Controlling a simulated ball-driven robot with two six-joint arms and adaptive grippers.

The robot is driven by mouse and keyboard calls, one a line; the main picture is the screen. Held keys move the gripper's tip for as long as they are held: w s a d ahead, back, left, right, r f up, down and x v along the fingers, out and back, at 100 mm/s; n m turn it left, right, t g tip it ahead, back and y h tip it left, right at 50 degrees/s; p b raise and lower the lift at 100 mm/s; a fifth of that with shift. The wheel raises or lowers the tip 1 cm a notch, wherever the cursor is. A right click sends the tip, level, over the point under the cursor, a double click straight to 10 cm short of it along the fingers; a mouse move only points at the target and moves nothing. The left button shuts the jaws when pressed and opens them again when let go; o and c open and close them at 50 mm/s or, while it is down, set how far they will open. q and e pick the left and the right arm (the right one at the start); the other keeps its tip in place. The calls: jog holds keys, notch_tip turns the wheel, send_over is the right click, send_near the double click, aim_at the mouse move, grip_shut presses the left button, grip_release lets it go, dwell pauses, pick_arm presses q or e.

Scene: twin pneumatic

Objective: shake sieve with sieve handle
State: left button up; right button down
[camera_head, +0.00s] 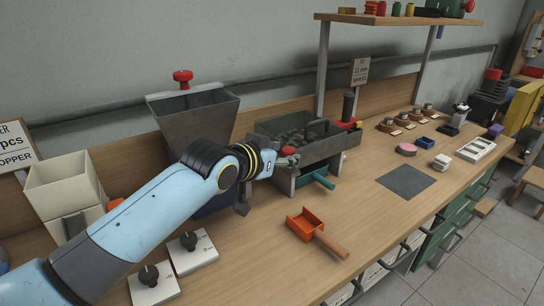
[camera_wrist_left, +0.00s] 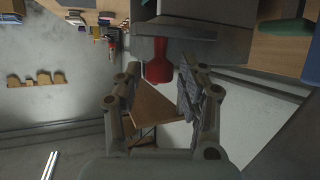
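The sieve (camera_head: 330,148) is a grey metal box on the bench with dark grey stones (camera_head: 297,135) inside. A red knob (camera_head: 289,150) sticks out at its left end; I take it for the sieve handle. My left gripper (camera_head: 286,160) is at this knob. In the left wrist view, the red knob (camera_wrist_left: 157,62) stands out from a grey wall, between and just beyond the fingertips of my left gripper (camera_wrist_left: 158,80). The fingers are apart, with gaps to the knob. My right gripper is in neither view.
An orange scoop (camera_head: 306,222) lies in front. A grey hopper (camera_head: 196,118) and a cream bin (camera_head: 64,183) stand left. Two knob panels (camera_head: 193,252) (camera_head: 153,284) lie near my arm. The bench around the dark mat (camera_head: 406,181) is mostly clear.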

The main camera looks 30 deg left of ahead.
pick_arm(q)
jog(key=v, duration=1.1)
jog(key=shift+s, duration=0.25)
